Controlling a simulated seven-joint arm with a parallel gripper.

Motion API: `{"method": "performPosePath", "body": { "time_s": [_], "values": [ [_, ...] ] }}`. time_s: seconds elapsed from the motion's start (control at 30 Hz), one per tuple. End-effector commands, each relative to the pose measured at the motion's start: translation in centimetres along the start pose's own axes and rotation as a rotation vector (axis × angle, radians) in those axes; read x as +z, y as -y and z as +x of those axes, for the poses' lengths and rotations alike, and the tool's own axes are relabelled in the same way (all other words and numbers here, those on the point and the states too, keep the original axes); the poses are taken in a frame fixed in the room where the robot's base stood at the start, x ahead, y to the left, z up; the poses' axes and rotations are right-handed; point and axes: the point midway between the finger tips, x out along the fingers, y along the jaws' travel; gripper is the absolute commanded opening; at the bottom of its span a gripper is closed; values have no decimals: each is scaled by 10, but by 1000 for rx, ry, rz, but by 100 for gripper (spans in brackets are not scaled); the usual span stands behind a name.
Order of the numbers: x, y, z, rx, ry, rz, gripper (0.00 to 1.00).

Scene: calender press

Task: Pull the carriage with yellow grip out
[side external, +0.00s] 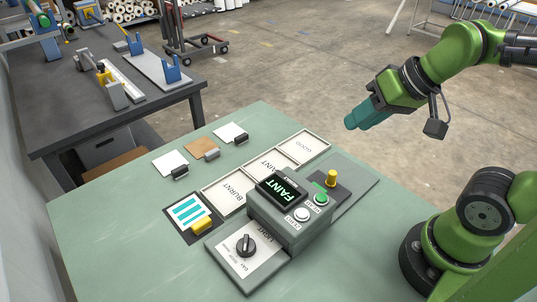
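A grey press unit (290,222) with a display reading "FAINT" stands on the green table. Behind it to the right, an upright yellow grip (332,178) stands on a dark grey flat plate (357,188) beside a green button. A second yellow piece, a block (202,226), sits at the edge of a dark panel with a teal-striped white card (188,211). I cannot tell for sure which yellow piece belongs to the carriage. My gripper (357,118), with teal fingers, is in the air above and behind the press, apart from everything. Its finger gap is not clear.
A black dial (245,244) is on the press's front plate. Framed trays (228,193) labelled "BURNT", "FAINT" and "GOOD" lie behind the press. Small cards with dark clips (205,148) lie further back left. The table right of the grey plate is clear.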

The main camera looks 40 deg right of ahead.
Motion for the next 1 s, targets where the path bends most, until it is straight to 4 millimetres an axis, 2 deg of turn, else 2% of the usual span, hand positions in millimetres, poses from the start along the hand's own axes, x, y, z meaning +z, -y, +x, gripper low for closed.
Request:
{"method": "performPosePath", "body": {
  "time_s": [0.03,0.1,0.33,0.47,0.57,0.67,0.77,1.0],
  "values": [
    [-3,-1,8,19,39,-3,37],
    [-8,-3,20,55,105,-24,48],
    [-26,-16,57,198,366,-174,48],
    [-34,-25,69,257,477,-259,48],
    [-41,-29,66,281,525,-314,48],
    [-38,-31,65,281,545,-340,48],
    [-33,-34,73,279,548,-343,48],
    [-10,-51,111,279,550,-340,48]
  ]
}}
